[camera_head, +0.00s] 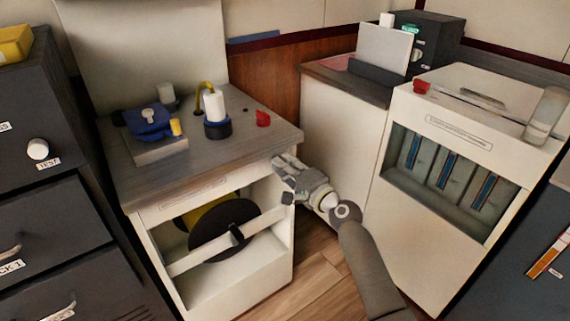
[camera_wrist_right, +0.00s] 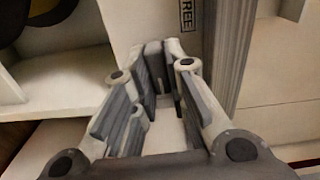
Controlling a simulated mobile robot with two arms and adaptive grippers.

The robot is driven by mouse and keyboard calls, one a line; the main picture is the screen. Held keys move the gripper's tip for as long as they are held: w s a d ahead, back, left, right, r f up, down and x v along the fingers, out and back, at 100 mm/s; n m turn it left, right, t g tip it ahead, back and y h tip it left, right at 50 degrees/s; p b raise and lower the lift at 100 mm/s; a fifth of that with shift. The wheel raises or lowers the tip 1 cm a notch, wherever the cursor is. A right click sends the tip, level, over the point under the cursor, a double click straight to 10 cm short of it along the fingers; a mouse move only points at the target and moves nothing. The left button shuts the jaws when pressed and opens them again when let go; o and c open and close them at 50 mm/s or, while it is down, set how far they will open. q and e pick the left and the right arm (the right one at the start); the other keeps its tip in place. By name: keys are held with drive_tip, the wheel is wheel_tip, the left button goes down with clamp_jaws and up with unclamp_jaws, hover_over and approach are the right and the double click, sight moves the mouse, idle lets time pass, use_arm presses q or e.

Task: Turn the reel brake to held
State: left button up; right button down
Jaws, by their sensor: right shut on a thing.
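The reel (camera_head: 225,230), a black disc with a yellow drum behind it, sits in the open front of the white cabinet on the left. My right gripper (camera_head: 284,180) reaches from the lower right to that cabinet's right front edge, below the worktop. In the right wrist view its fingers (camera_wrist_right: 163,85) are closed around a small grey piece (camera_wrist_right: 153,58), which looks like the reel brake's handle. The fingers hide most of it. A label (camera_wrist_right: 185,14) ending in "REE" stands just beyond the fingertips. My left gripper is not in view.
The worktop (camera_head: 255,150) above carries a blue device (camera_head: 150,123), a white cylinder with a yellow hose (camera_head: 215,108) and a red knob (camera_head: 263,118). A second white cabinet (camera_head: 425,215) stands to the right. Wooden floor (camera_head: 318,272) lies between the cabinets.

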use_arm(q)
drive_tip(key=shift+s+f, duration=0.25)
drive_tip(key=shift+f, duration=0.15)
use_arm(e)
drive_tip(key=shift+m, duration=0.5)
drive_tip(key=c, duration=1.4)
unclamp_jaws()
drive_tip(key=shift+c, duration=0.2)
drive_tip(key=v, duration=1.2)
